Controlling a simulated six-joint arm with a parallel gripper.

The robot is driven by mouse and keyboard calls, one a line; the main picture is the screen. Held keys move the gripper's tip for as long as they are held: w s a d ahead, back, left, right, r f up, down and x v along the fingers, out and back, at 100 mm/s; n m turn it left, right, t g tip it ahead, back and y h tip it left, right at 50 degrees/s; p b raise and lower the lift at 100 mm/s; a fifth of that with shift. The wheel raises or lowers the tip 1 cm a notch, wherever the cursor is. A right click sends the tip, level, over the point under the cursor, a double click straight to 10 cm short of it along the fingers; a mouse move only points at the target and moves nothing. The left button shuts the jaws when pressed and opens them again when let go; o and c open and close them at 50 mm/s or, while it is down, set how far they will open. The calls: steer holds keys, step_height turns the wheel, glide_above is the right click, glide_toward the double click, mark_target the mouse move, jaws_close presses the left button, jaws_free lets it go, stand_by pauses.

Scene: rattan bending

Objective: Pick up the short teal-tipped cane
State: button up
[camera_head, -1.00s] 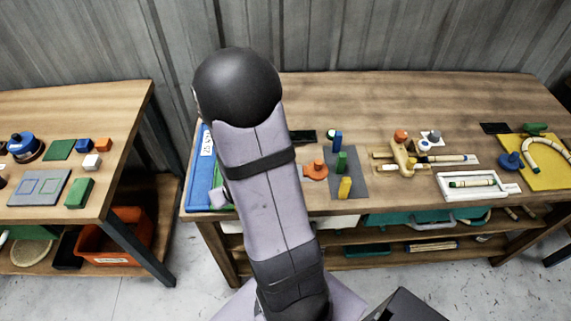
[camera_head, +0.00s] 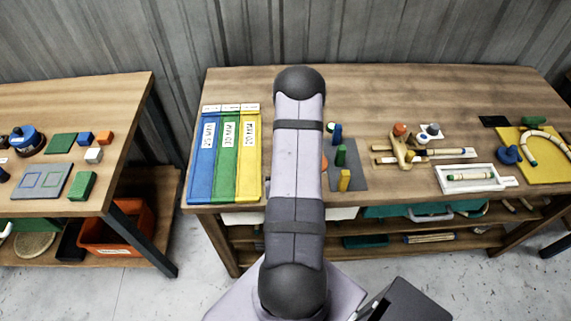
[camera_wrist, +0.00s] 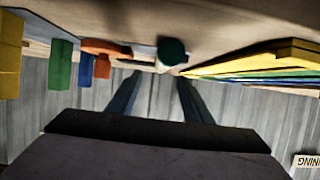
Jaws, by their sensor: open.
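A short pale cane (camera_head: 468,176) with dark green or teal ends lies in the white tray (camera_head: 449,189) on the right part of the bench. My gripper (camera_wrist: 158,77) shows in the wrist view with its two dark fingers apart and nothing between them; my arm hides it in the head view. It is well to the left of that tray. A dark teal round piece with white below it (camera_wrist: 172,51) shows just beyond the fingertips; I cannot tell exactly what it is.
Blue, green and yellow labelled trays (camera_head: 224,160) lie left of my arm. A grey mat (camera_head: 361,181) holds upright blocks. A wooden fixture with canes (camera_head: 407,151) and a yellow board with a bent cane (camera_head: 545,174) stand farther right. The bench back is clear.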

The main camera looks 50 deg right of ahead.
steer(key=shift+b+x, duration=0.5)
steer(key=shift+x, duration=0.55)
steer(key=shift+w, duration=0.1)
steer(key=p+x, duration=0.2)
steer(key=x, duration=0.1)
steer(key=shift+w, duration=0.3)
steer(key=shift+p+x, duration=0.4)
steer(key=shift+x, duration=0.45)
steer(key=shift+s+f, duration=0.1)
steer(key=shift+f, duration=0.05)
steer(key=shift+c, duration=0.3)
steer(key=c, duration=1.1)
